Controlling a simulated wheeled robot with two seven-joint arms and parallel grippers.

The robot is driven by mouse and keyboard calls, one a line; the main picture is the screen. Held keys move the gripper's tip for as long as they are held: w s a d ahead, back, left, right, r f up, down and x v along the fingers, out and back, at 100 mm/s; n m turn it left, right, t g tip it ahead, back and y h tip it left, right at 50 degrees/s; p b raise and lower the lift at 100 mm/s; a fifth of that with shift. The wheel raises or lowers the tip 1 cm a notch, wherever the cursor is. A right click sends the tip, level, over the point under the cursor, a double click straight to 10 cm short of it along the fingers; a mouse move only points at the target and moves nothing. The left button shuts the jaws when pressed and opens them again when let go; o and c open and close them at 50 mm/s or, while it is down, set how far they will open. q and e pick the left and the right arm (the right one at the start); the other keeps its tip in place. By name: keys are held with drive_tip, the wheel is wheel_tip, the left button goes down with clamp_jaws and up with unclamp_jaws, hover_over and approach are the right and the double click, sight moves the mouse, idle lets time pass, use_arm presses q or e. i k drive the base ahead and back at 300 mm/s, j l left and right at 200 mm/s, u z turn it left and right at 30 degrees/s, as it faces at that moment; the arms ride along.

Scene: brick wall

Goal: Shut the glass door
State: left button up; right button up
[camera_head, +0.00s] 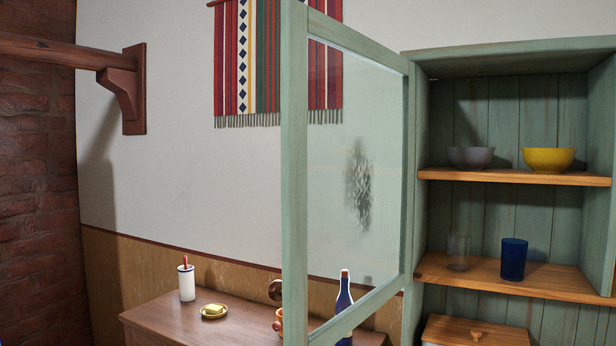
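The glass door (377,155) has a green wooden frame and a see-through pane with a dark smudged patch. It stands wide open, swung out from the left side of the green cabinet (515,49). Its hinge side meets the cabinet's left post and its free edge (294,180) is toward me on the left. A round dark knob (275,290) shows beside the free edge, low down. Neither gripper is in view.
Cabinet shelves hold a grey bowl (470,157), a yellow bowl (548,160), a clear glass (458,252) and a blue cup (513,259). A wooden sideboard (170,320) at lower left bears a white canister (186,283), a small dish (214,311) and a bottle (344,297).

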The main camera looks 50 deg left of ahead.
sight(299, 21)
drive_tip(key=k+j, duration=0.1)
drive_tip(key=j, duration=0.3)
drive_tip(key=k+j, duration=0.1)
drive_tip(key=j, duration=0.3)
drive_tip(key=k+j+z, duration=0.1)
drive_tip(key=j, duration=0.25)
drive_tip(key=k+j, duration=0.15)
drive_tip(key=j, duration=0.25)
drive_tip(key=k+j, duration=0.1)
drive_tip(key=j, duration=0.3)
drive_tip(key=k+j+z, duration=0.1)
drive_tip(key=j, duration=0.25)
drive_tip(key=k+j, duration=0.15)
drive_tip(key=j, duration=0.25)
drive_tip(key=k+j, duration=0.15)
drive_tip(key=j, duration=0.2)
drive_tip(key=z, duration=0.05)
